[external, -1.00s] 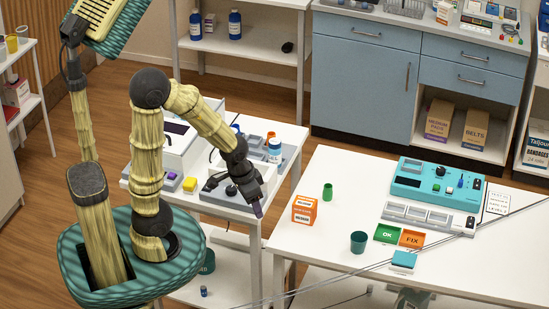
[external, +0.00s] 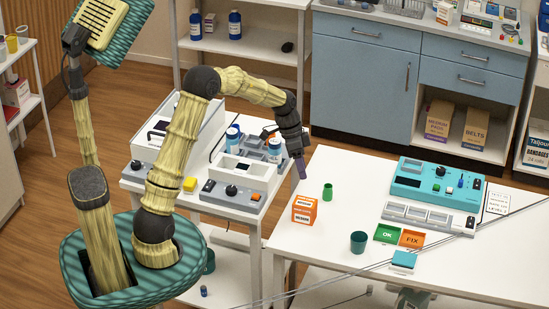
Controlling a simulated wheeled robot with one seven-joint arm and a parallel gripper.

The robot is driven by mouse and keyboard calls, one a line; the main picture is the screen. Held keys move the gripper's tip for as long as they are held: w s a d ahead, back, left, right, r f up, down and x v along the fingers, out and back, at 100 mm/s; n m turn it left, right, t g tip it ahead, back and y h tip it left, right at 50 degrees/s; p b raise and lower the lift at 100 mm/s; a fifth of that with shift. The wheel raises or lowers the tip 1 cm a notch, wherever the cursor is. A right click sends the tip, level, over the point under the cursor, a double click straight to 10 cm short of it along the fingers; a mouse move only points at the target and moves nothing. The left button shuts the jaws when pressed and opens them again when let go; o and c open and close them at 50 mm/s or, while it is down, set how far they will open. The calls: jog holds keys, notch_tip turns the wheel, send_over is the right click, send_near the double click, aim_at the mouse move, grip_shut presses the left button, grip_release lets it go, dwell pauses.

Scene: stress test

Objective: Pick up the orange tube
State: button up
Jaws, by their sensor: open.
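I cannot make out an orange tube for certain. A small orange piece (external: 271,131) shows behind my forearm at the back of the left white table, too small and partly hidden to identify. On the right white table (external: 330,275) stand a small green tube-shaped piece (external: 327,192) and an orange and white box (external: 304,210). My gripper (external: 301,170) is open and points down near the right edge of the left table and the left back corner of the right table. It looks empty, left of and above the green piece.
White and grey devices (external: 243,178) and blue-and-white bottles (external: 232,138) crowd the left table under my forearm. The right table holds a dark green cup (external: 358,242), green and orange OK/FIX pads (external: 387,233) and a teal device (external: 437,182). Its front part is mostly clear.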

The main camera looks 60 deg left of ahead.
jog(key=a+m+t+h+b, duration=0.2)
jog(key=a+m+t+h, duration=0.2)
jog(key=a, duration=2.7)
jog(key=t+h, duration=0.1)
jog(key=t, duration=0.2)
jog(key=shift+a, duration=0.15)
jog(key=shift+s+r, duration=0.1)
jog(key=shift+f, duration=1.75)
